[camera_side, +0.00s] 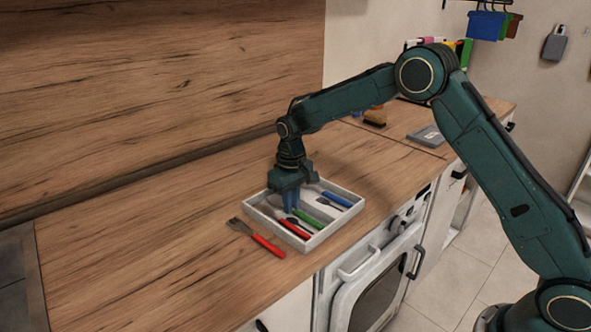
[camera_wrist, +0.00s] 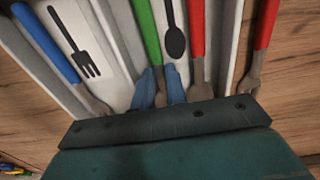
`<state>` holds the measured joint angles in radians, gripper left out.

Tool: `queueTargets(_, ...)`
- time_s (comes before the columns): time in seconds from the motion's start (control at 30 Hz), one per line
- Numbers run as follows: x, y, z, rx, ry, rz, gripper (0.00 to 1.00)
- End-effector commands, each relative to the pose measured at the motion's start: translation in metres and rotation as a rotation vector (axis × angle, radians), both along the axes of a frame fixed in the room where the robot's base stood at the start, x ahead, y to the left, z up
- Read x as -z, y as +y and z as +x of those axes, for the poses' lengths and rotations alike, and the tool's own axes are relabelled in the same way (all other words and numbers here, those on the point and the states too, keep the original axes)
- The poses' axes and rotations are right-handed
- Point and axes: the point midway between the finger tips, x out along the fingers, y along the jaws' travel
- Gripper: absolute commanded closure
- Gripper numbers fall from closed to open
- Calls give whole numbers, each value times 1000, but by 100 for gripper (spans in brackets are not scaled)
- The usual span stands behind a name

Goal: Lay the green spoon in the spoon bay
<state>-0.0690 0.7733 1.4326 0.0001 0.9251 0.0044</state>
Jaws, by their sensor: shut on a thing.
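The green spoon (camera_wrist: 147,25) has a green handle, which also shows in the side view (camera_side: 333,214). The spoon's head is hidden by my gripper. The light grey tray (camera_side: 346,230) stands on the counter. Its spoon bay (camera_wrist: 125,30) has a black spoon mark on the floor, and the green handle is over this bay, left of the mark. I cannot tell whether the spoon touches the floor.
A red-handled utensil (camera_wrist: 197,35) lies right of the spoon mark. A blue-handled utensil (camera_wrist: 45,42) lies in the bay with the fork mark. Another red-handled utensil (camera_side: 266,244) lies on the counter outside the tray. The counter left of it is clear.

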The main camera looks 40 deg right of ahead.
Motion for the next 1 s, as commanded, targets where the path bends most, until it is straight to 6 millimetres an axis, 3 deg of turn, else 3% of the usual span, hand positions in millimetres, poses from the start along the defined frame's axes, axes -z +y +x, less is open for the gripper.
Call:
queueTargets(0.03, 1, 0, 0, 0, 0, 0, 84)
queueTargets(0.17, 0, 0, 0, 0, 0, 0, 61)
queueTargets(0.67, -10, 0, 1, 1, -3, 0, 61)
queueTargets(1.0, -56, 0, 0, 0, -5, 0, 61)
